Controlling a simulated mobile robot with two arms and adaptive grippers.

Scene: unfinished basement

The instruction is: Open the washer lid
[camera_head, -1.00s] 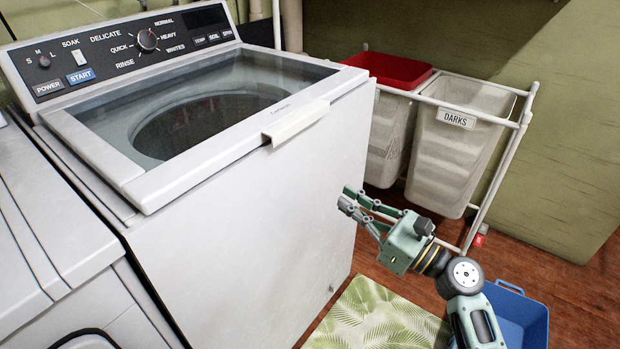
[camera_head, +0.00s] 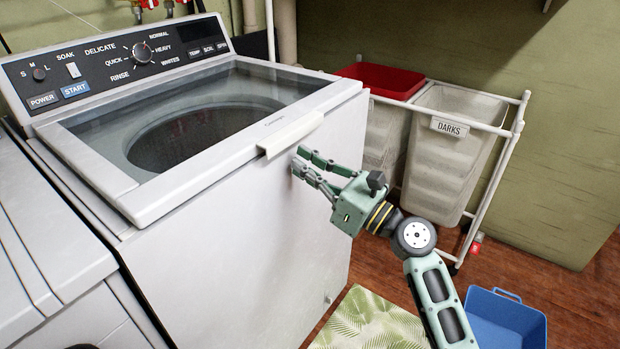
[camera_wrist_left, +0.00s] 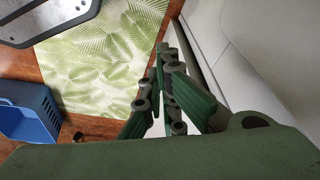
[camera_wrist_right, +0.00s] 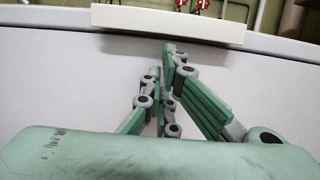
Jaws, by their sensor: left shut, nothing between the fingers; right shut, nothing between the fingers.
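The white top-loading washer (camera_head: 235,235) stands at left centre in the head view. Its lid (camera_head: 205,112) is down, with a dark glass window and a pale handle (camera_head: 290,136) on its front edge. My right gripper (camera_head: 297,164) is shut and empty, just below and in front of the handle's right end, close to the front panel. In the right wrist view the handle (camera_wrist_right: 168,24) spans the top, above the fingertips (camera_wrist_right: 163,58). My left gripper (camera_wrist_left: 164,58) shows only in the left wrist view, shut and empty beside a pale appliance side.
A blue bin (camera_head: 505,318) and a leaf-pattern mat (camera_head: 370,322) are on the floor. Another white appliance (camera_head: 45,235) adjoins at left.

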